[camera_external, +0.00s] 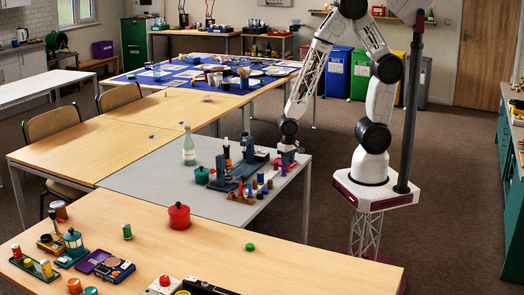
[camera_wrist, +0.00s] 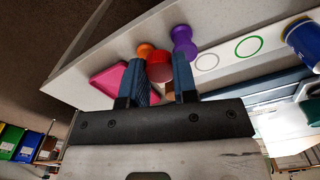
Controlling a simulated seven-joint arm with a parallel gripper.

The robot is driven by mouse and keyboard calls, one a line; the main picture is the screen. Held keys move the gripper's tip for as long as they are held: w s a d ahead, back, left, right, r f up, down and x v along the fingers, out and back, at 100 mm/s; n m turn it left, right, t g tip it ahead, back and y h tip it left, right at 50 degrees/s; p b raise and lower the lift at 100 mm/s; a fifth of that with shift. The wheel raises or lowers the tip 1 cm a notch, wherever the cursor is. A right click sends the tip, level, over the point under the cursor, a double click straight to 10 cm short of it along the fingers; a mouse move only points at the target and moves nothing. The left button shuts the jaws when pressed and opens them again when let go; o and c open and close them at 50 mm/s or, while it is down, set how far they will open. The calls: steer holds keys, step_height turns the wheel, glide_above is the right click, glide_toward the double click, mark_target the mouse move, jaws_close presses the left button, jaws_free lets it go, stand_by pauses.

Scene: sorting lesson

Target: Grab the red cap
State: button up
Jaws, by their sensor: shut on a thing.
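The red cap (camera_wrist: 158,67) is a small round red piece between the fingertips of my gripper (camera_wrist: 161,80) in the wrist view. The fingers are shut on its sides, and a small brownish part shows below it. In the external view my gripper (camera_external: 287,149) is low over the right back corner of the grey table (camera_external: 150,178). The cap cannot be made out clearly there. An orange piece (camera_wrist: 145,50) and a purple spool-shaped piece (camera_wrist: 183,42) are just beyond the cap.
A pink tray (camera_wrist: 112,80) lies left of the fingers. A pale strip with coloured rings (camera_wrist: 248,46) and a blue container (camera_wrist: 303,40) are at right. A blue-grey stand (camera_external: 224,172), several small pieces and a bottle (camera_external: 189,151) crowd the grey table. A red pot (camera_external: 179,216) stands nearer.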

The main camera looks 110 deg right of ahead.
steer(key=s+a, duration=0.2)
steer(key=s, duration=0.5)
steer(key=shift+s+r, duration=0.35)
steer(key=shift+s, duration=0.05)
